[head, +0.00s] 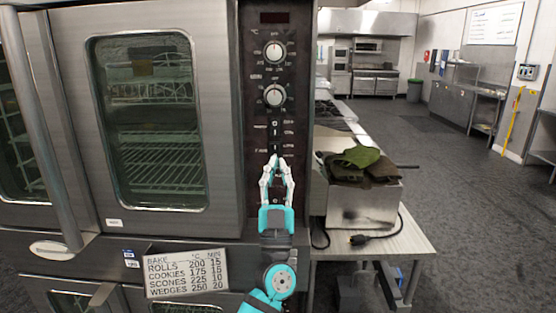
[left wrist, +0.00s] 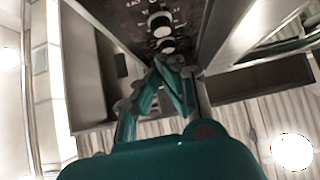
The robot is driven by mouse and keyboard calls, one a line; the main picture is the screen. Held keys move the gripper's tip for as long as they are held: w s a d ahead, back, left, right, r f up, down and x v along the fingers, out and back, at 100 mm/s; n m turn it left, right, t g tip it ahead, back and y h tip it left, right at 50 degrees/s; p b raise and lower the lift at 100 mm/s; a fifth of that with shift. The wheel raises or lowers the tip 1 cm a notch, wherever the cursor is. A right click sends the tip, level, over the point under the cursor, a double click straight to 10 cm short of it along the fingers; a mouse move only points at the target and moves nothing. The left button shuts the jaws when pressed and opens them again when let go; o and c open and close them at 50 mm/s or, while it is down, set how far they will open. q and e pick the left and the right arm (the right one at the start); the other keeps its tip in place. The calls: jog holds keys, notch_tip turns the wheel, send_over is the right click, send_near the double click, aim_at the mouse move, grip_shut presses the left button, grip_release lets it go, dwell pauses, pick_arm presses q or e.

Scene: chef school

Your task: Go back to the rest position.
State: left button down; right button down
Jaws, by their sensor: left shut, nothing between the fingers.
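My left gripper (head: 277,168) is shut and empty, raised in front of the oven's dark control panel (head: 255,205). Its fingertips are just below a column of small switches; I cannot tell whether they touch the panel. In the left wrist view the closed fingers (left wrist: 172,68) point at the panel, with knobs (left wrist: 160,24) beyond them. The upper knob (head: 275,51) and lower knob (head: 274,95) are clear of the gripper in the head view. The oven door (head: 222,150) is closed. My right gripper is not in view.
A bake chart (head: 186,272) is fixed low on the oven front. To the right, a metal box (head: 362,207) with green and dark cloths (head: 362,157) stands on a table (head: 405,240), its cord and plug (head: 358,239) lying in front. Open floor (head: 480,220) lies further right.

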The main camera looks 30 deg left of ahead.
pick_arm(q)
jog(key=shift+s+f, duration=0.25)
jog(key=shift+f, duration=0.05)
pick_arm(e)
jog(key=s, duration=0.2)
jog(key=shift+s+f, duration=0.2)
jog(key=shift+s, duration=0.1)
pick_arm(q)
jog(key=shift+d, duration=0.1)
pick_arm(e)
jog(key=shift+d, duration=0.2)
